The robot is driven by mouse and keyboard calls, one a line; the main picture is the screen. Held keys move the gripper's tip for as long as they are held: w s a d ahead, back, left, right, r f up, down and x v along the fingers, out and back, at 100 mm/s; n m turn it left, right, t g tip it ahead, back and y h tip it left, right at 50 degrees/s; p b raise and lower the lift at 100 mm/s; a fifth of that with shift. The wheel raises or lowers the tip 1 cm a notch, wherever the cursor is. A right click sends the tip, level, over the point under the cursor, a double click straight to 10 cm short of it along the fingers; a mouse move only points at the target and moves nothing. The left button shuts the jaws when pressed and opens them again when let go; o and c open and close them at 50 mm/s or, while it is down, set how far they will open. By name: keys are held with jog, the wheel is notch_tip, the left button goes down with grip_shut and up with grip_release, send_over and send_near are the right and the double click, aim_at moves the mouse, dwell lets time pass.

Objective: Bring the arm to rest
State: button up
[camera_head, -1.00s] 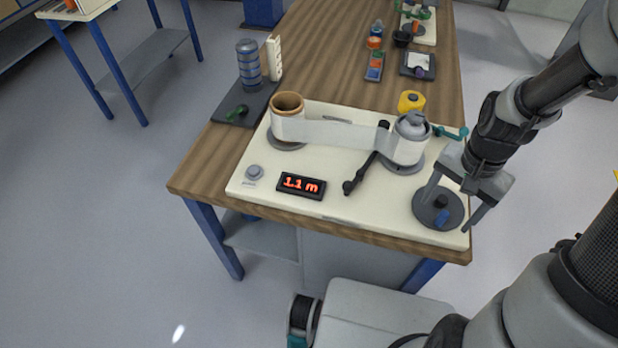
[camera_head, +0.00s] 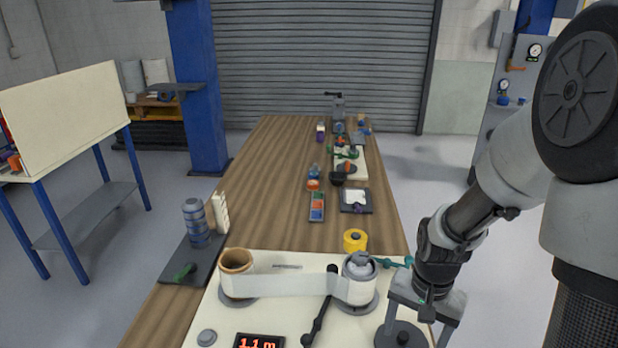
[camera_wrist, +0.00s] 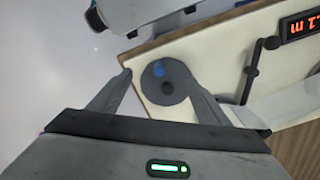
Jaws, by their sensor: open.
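My gripper (camera_head: 418,330) is open above the right side of the cream board, over a dark round disc (camera_head: 401,337) with a small knob. In the wrist view the disc (camera_wrist: 168,82) shows between the spread fingers (camera_wrist: 165,80), with nothing held. I cannot tell the exact height above it. My arm reaches down from the right of the head view.
The cream board (camera_head: 282,309) carries a brown-cored roller (camera_head: 236,262), a white film strip (camera_head: 285,285), a second roller (camera_head: 359,267), a black crank (camera_head: 318,320) and a red display (camera_head: 259,342). A yellow roll (camera_head: 355,240) stands behind. Floor to the right is clear.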

jog(key=s+a+r+n+t+p, duration=0.1)
jog(key=s+r+n+t+p, duration=0.1)
jog(key=r, duration=0.8)
jog(key=s+a+r+n+t+p, duration=0.1)
jog(key=s+r, duration=0.3)
jog(key=r, duration=0.6)
jog(key=s+a+r+n+t+p, duration=0.1)
jog(key=s+r+n+t+p, duration=0.1)
jog(key=r, duration=0.8)
jog(key=shift+s+a+n+t+p, duration=0.3)
jog(key=shift+s+a+n+p, duration=0.25)
jog(key=shift+s, duration=0.45)
jog(key=shift+d, duration=0.15)
